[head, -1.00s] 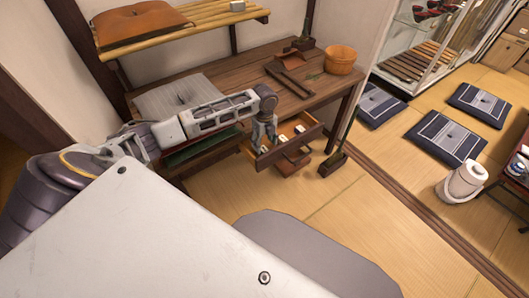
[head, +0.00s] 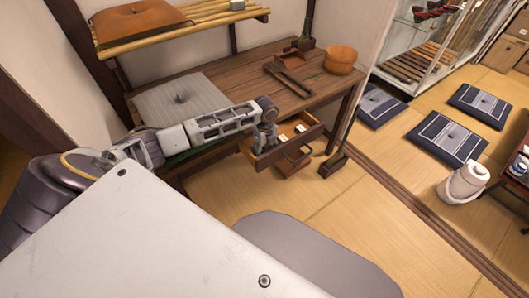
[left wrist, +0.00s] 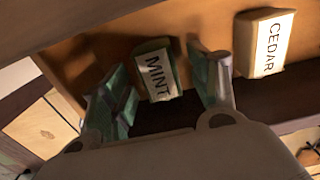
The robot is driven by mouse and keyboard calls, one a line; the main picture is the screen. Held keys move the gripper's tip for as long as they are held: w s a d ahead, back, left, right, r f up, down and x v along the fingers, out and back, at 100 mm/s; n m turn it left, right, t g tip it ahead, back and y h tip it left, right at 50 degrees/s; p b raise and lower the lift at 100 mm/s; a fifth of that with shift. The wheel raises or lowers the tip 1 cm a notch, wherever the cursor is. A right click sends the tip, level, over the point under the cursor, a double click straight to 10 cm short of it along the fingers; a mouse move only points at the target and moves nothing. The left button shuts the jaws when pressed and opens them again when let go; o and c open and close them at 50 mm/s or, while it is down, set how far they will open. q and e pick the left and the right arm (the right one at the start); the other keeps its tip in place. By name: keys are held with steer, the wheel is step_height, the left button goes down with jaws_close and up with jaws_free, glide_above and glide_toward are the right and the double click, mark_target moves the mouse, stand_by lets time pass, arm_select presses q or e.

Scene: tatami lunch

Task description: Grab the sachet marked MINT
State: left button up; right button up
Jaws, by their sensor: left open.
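The sachet marked MINT (left wrist: 157,76) is a small white packet with dark green edges, lying in an open wooden drawer. My left gripper (left wrist: 158,68) is open, with one finger on each side of the MINT sachet; I cannot tell whether they touch it. In the head view my left gripper (head: 262,142) is at the drawer (head: 307,136), partly hiding its inside. A cream sachet marked CEDAR (left wrist: 266,43) lies to the right of MINT in the wrist view, outside the fingers. My right gripper is not in view.
The drawer is in a wooden desk (head: 235,87) carrying a grey cushion (head: 183,102), a wooden frame and a tub (head: 341,59). The drawer walls are close around the gripper. Tatami floor (head: 235,195) lies open in front.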

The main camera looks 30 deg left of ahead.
mark_target(265, 150)
arm_select(q)
steer(key=shift+c, duration=0.2)
steer(key=c, duration=0.8)
steer(key=shift+r, duration=0.1)
steer(key=shift+r, duration=0.65)
step_height(265, 150, up, 9)
steer(key=p, duration=0.2)
steer(key=shift+f, duration=0.2)
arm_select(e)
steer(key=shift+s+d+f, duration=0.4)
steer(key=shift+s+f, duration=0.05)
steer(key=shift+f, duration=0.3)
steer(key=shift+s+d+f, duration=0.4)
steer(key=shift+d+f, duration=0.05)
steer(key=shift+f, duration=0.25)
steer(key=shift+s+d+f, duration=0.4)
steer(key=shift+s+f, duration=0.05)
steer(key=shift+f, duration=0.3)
